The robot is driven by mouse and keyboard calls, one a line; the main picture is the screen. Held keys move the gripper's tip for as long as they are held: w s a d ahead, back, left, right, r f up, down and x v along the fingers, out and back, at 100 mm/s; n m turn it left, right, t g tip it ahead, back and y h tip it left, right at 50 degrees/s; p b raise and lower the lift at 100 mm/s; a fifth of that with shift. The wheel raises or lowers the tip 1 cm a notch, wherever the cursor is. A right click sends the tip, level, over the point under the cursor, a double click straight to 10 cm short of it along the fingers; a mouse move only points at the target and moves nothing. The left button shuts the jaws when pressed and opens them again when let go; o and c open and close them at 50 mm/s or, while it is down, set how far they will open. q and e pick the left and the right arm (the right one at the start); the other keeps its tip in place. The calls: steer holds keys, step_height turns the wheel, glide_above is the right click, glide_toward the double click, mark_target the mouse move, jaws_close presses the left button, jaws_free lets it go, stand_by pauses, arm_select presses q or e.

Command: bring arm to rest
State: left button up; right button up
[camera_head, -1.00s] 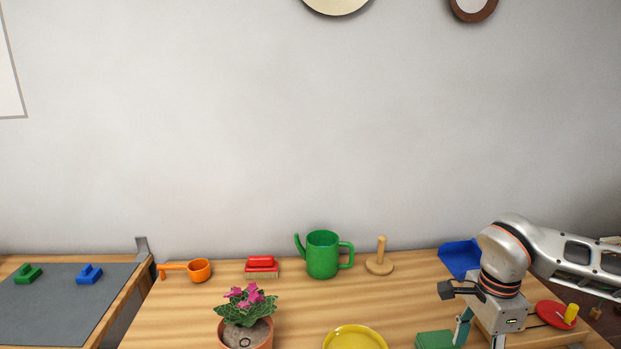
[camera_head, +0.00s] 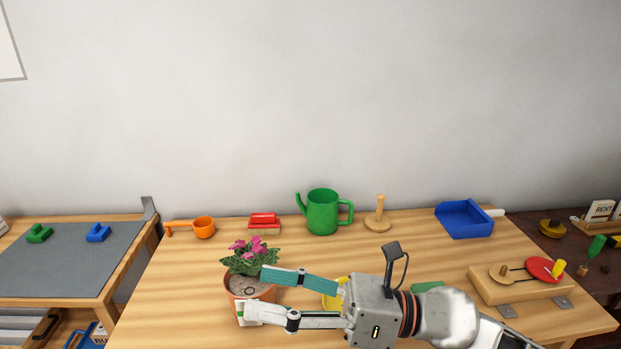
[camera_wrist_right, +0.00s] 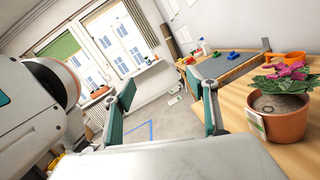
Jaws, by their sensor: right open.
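My right gripper (camera_head: 254,293) reaches in from the lower right in the head view and points left. Its two fingers are spread and it is empty. In the head view the fingers overlap the terracotta pot (camera_head: 240,287) with the pink-flowered plant. In the right wrist view the pot (camera_wrist_right: 283,124) stands outside the fingers, right of the right-hand finger, and only floor shows between the fingers (camera_wrist_right: 165,110). My left gripper is not in view.
On the wooden table stand an orange scoop (camera_head: 203,227), a red brush (camera_head: 264,221), a green watering can (camera_head: 322,212), a wooden peg stand (camera_head: 378,215) and a blue dustpan (camera_head: 464,219). The yellow plate (camera_head: 332,296) is partly hidden behind my gripper. A grey-matted table (camera_head: 70,262) stands left.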

steer(key=w+d+r+m+t+h, duration=0.25)
steer(key=w+d+m+t, duration=0.3)
steer(key=m+t, duration=0.4)
steer(key=w+d+r+m+t+h, duration=0.1)
steer(key=w+d+m+t+h, duration=0.3)
steer(key=d+m+t, duration=0.55)
steer(key=w+d+f+m+g+h, duration=0.1)
steer(key=d+f+m+g+h, duration=0.3)
steer(key=d+f+m+h, duration=1.1)
steer(key=s+d+f+m+g+h, duration=0.1)
steer(key=s+d+f+m+g, duration=0.4)
steer(key=s+f, duration=0.5)
steer(key=s+d+f+m+g+h, duration=0.1)
steer(key=s+d+f+m+g, duration=0.3)
steer(key=s+d+f, duration=0.45)
steer(key=a+f+m+t+y, duration=0.2)
steer(key=a+f+y, duration=0.4)
steer(key=a+f, duration=0.8)
steer(key=a, duration=0.4)
steer(key=shift+w+f+t+y, duration=0.3)
steer(key=shift+w+y, duration=0.05)
